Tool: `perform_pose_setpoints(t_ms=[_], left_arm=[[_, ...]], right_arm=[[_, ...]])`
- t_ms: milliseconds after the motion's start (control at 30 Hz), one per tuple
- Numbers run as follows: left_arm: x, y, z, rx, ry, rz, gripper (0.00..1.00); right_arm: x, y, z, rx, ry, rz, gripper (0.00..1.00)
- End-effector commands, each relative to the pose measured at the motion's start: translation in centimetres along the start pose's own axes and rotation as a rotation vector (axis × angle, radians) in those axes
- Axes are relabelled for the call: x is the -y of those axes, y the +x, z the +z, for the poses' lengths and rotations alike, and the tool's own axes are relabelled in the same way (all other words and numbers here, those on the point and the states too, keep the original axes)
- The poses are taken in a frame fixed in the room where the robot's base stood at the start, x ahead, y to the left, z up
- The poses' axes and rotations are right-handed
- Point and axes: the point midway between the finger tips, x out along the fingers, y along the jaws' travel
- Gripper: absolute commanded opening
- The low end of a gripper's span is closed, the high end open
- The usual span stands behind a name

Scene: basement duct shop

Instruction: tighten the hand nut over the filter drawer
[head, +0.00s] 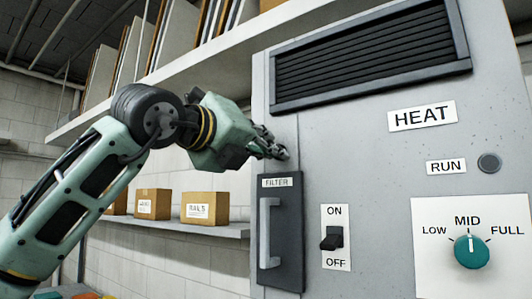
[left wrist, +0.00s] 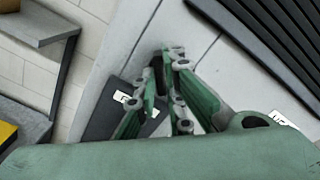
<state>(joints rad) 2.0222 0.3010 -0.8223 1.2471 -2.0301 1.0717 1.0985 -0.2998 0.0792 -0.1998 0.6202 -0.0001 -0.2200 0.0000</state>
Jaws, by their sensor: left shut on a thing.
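The dark filter drawer (head: 293,232), with its grey upright handle and FILTER label, is set in the left part of the grey heater cabinet (head: 365,180). My left gripper (head: 279,152) is at the cabinet face just above the drawer's top edge, shut on the hand nut. The nut is hidden by the fingers in the head view. In the left wrist view a small dark part of the hand nut (left wrist: 158,62) shows between the fingertips, and the drawer (left wrist: 108,104) lies partly behind the fingers. My right gripper is not in view.
A black louvred vent (head: 370,55) is above and right of the gripper. An ON/OFF switch (head: 332,238), a RUN button (head: 489,163) and a teal dial (head: 471,252) are on the cabinet. Shelves with cardboard boxes (head: 205,208) are at the left.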

Motion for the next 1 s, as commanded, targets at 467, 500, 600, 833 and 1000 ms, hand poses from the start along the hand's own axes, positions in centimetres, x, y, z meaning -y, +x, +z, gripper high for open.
perform_pose_setpoints(t_ms=[467,500,600,833,1000], left_arm=[[-0.18,0.07,-0.14,-0.005,0.432,0.003,0.0],[-0.18,0.07,-0.14,-0.005,0.462,0.003,0.0],[-0.17,0.06,-0.12,-0.005,0.53,0.003,0.0],[-0.17,0.08,-0.13,-0.005,0.639,0.002,0.0],[-0.17,0.09,-0.15,-0.005,0.682,0.002,0.0]], right_arm=[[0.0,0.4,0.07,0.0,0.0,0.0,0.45],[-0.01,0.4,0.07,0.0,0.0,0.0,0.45],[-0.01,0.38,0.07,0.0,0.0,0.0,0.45],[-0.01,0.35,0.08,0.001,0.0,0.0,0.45],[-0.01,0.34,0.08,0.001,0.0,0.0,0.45]])
